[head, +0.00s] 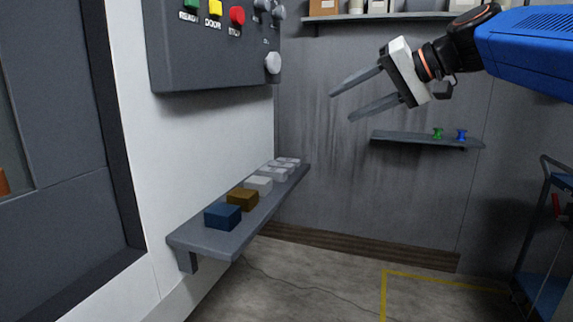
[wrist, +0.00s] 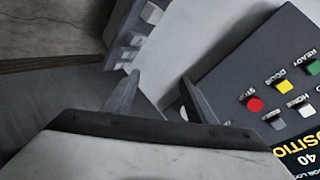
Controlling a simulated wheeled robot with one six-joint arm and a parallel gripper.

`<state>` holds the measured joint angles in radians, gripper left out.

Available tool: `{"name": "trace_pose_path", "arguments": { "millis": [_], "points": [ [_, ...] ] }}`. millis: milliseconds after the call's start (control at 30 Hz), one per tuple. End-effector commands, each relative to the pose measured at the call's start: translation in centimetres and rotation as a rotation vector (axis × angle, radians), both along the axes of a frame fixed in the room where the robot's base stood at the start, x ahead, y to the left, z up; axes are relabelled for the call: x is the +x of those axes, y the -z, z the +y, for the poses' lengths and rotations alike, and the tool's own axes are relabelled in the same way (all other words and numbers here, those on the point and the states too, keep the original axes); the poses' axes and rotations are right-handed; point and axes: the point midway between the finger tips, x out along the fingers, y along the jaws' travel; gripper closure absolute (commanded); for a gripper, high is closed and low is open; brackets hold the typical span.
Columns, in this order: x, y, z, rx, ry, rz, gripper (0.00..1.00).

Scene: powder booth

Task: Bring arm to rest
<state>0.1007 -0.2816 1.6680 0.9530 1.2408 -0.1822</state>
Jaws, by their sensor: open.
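My gripper (head: 340,106) is open and empty in the head view, raised at the upper right in front of the grey back wall. Its two fingers point left toward the control panel (head: 210,55) and are apart from it. In the wrist view the two fingers (wrist: 158,82) stand spread with nothing between them. The panel (wrist: 235,75) with red, yellow and green buttons shows there on the right. My blue arm comes in from the right edge in the head view.
A wall shelf (head: 215,240) at the lower left carries a blue block (head: 222,216), a brown block (head: 242,198) and several pale blocks. A small back shelf (head: 425,141) holds a green and a blue piece. A cart (head: 545,240) stands at the right. The floor (head: 310,285) between is clear.

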Motion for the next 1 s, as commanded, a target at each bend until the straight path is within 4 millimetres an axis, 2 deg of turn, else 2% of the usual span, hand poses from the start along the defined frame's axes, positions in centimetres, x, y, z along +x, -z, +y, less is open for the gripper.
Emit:
{"name": "trace_pose_path", "arguments": {
  "millis": [33, 100, 367, 600, 700, 800, 900, 1000],
  "points": [
    [-1.7, 2.8, -0.4, -0.048, 0.021, 0.026, 0.49],
    [-3.7, 6.6, -1.3, -0.117, 0.049, 0.061, 0.49],
    [-11.5, 20.0, -5.4, -0.379, 0.133, 0.157, 0.49],
    [-19.2, 31.6, -10.0, -0.625, 0.173, 0.206, 0.49],
    [-21.9, 35.7, -11.8, -0.717, 0.179, 0.215, 0.49],
    [-24.0, 38.7, -13.2, -0.787, 0.181, 0.217, 0.49],
    [-25.2, 40.5, -14.1, -0.832, 0.180, 0.217, 0.49],
    [-25.7, 41.3, -14.6, -0.852, 0.180, 0.217, 0.49]
  ]
}}
